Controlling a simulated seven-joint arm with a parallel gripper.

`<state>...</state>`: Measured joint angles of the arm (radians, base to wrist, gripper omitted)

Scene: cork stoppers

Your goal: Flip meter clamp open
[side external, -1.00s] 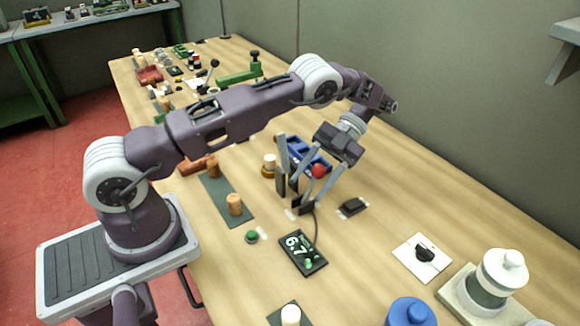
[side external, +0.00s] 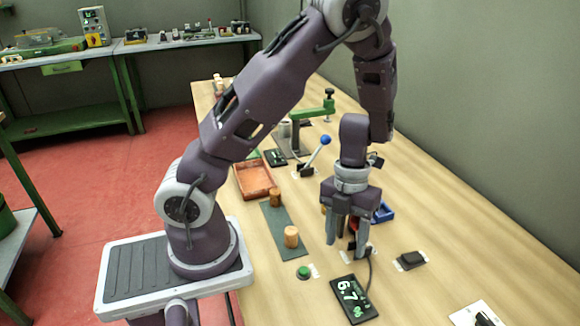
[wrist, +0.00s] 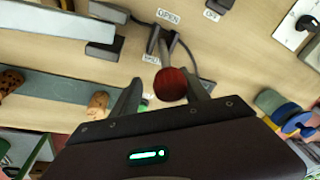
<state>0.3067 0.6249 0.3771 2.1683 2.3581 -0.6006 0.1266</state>
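The meter clamp is a small dark fixture (side external: 352,247) on the table, with a lever ending in a red ball (wrist: 171,84). In the wrist view its dark jaws (wrist: 160,42) lie near a label reading OPEN (wrist: 168,16). My gripper (side external: 348,250) points down over the clamp in the side view. In the wrist view my gripper's fingers (wrist: 163,85) stand apart with the red ball between them. A gap shows left of the ball; I cannot tell whether the right finger touches it. The meter (side external: 353,299) shows 6.7. The fingers hide part of the clamp in the side view.
A blue-knobbed lever (side external: 325,140) stands farther back.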

